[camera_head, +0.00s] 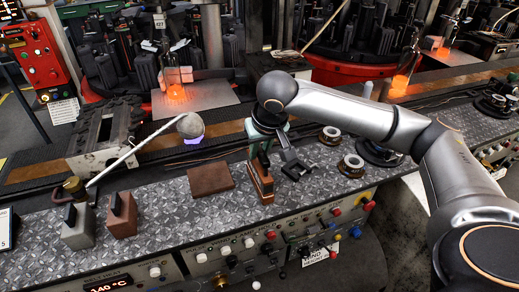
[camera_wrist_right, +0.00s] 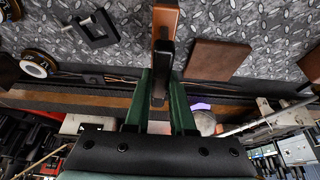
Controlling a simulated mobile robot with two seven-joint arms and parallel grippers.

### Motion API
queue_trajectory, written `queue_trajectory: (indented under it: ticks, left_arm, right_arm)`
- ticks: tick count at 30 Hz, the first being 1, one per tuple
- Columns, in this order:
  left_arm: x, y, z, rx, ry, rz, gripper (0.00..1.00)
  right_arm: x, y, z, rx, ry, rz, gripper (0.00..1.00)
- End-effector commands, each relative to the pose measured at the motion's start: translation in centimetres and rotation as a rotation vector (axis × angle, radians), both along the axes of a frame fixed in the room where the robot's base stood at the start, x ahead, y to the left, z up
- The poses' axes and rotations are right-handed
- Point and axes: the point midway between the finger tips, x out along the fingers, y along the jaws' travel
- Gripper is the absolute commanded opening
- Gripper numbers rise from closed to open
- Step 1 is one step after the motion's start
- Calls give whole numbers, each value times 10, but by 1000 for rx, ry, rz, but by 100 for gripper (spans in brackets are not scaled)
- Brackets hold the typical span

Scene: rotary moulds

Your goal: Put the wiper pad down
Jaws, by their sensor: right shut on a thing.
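The wiper pad (camera_head: 262,187) is a copper-brown block with a black handle. My right gripper (camera_head: 262,142) points down over the worktop and is shut on the black handle. In the right wrist view, the green fingers of my right gripper (camera_wrist_right: 160,95) close around the handle, and the brown pad (camera_wrist_right: 165,20) extends beyond them. The pad is near the front edge of the patterned metal worktop (camera_head: 170,222); I cannot tell whether it touches it. A flat brown plate (camera_head: 210,180) lies just left of it. My left gripper is not in view.
A grey block (camera_head: 77,230) and a brown block (camera_head: 121,220), both with black handles, stand at the left. A grey ball-headed swab (camera_head: 190,125) leans behind. Pale rings (camera_head: 331,134) and a dark bracket (camera_head: 297,168) are to the right.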

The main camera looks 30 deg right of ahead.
Motion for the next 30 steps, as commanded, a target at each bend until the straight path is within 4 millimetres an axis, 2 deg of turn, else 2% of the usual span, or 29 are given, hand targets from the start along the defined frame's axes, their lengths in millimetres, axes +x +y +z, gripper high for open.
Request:
queue_trajectory:
  ticks: [3, 4, 12, 21, 26, 30]
  left_arm:
    - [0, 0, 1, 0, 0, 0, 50]
    - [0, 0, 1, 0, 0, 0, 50]
    - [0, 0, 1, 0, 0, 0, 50]
    - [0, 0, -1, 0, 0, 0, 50]
    - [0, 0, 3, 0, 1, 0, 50]
    - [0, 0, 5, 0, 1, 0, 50]
  right_arm:
    - [0, 0, -1, 0, -2, 0, 0]
    - [0, 0, -2, 0, 1, 0, 24]
    - [0, 0, -2, 0, 0, 0, 52]
    - [0, 0, 1, 0, -2, 0, 52]
    - [-8, 2, 24, 1, -4, 1, 52]
    - [-19, 6, 53, 1, -5, 2, 52]
